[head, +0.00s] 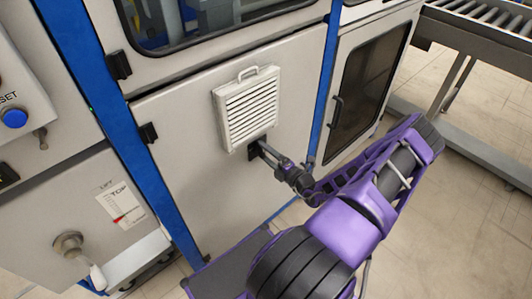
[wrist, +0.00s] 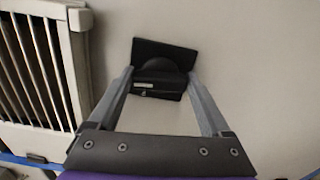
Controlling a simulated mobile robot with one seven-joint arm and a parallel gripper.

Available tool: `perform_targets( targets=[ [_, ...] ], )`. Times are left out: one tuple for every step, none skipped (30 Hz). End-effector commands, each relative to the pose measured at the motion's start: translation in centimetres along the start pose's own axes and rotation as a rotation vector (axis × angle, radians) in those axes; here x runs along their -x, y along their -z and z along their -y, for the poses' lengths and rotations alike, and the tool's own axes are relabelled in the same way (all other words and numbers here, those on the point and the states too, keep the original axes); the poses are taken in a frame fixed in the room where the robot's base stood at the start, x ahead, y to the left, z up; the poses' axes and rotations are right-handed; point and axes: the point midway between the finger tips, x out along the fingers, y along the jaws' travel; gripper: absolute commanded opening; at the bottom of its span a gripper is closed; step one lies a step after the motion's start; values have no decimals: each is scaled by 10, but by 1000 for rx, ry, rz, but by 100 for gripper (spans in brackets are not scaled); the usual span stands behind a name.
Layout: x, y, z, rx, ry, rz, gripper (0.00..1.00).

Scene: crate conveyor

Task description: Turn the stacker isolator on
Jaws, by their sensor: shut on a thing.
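No label reading as the stacker isolator can be made out. A black handle on a black plate (wrist: 165,52) sits on the pale cabinet door, just below the vent. In the wrist view the handle (wrist: 157,88) lies between my gripper's two fingers (wrist: 160,82), and they are shut on it. In the head view my gripper (head: 263,152) reaches the black plate (head: 254,152) from the right. The fingers partly hide the handle there, so its exact turn is hard to tell.
The white slatted vent filter (head: 247,108) is directly above my gripper, on the left in the wrist view. Blue frame posts (head: 110,130) flank the door. A roller conveyor (head: 480,20) is at upper right.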

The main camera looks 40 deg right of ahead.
Motion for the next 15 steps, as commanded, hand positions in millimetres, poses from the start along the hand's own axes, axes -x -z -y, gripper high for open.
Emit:
perform_targets(
  targets=[
    [0,0,0,-23,0,0,27],
    [0,0,0,-35,0,0,27],
    [0,0,0,-51,0,0,27],
    [0,0,0,-62,0,0,27],
    [0,0,0,-71,0,0,27],
    [0,0,0,-82,0,0,27],
    [0,0,0,-89,0,0,27],
    [0,0,0,-95,0,0,27],
    [0,0,0,-101,0,0,27],
    [0,0,0,-106,0,0,27],
    [0,0,0,-109,0,0,27],
    [0,0,0,-113,0,0,27],
    [0,0,0,-115,0,0,27],
    [0,0,0,-116,0,0,27],
    [0,0,0,-117,0,0,27]
  ],
)
